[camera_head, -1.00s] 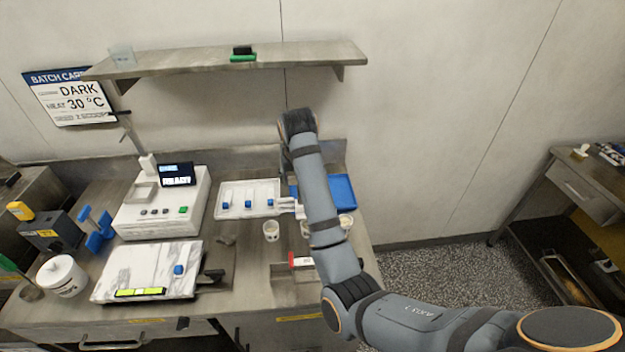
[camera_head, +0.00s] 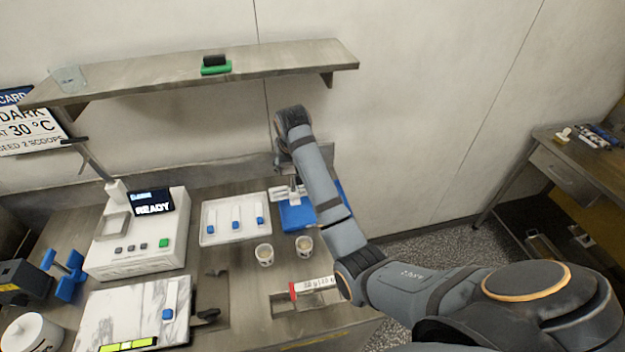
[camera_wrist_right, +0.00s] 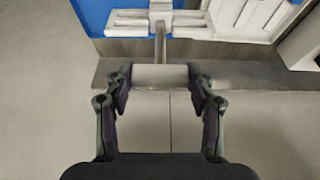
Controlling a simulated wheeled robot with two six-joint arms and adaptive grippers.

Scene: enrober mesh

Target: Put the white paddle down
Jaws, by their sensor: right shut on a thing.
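My right gripper (camera_head: 286,162) reaches over the back of the bench. In the right wrist view its fingers (camera_wrist_right: 160,80) are shut on the pale grip bar of the white paddle (camera_wrist_right: 160,77). A thin stem runs from the bar to a slotted white part. In the head view the white part of the paddle (camera_head: 287,192) shows over the back left of a blue tray (camera_head: 297,215). I cannot tell whether it touches the tray. My left gripper is not in view.
A white tray (camera_head: 208,239) with several blue-ended white tools lies left of the blue tray. Two small cups (camera_head: 264,254) stand in front. A white machine (camera_head: 140,245), a marble slab (camera_head: 110,310) and a red-ended bar (camera_head: 315,285) share the bench. A shelf (camera_head: 130,85) hangs above.

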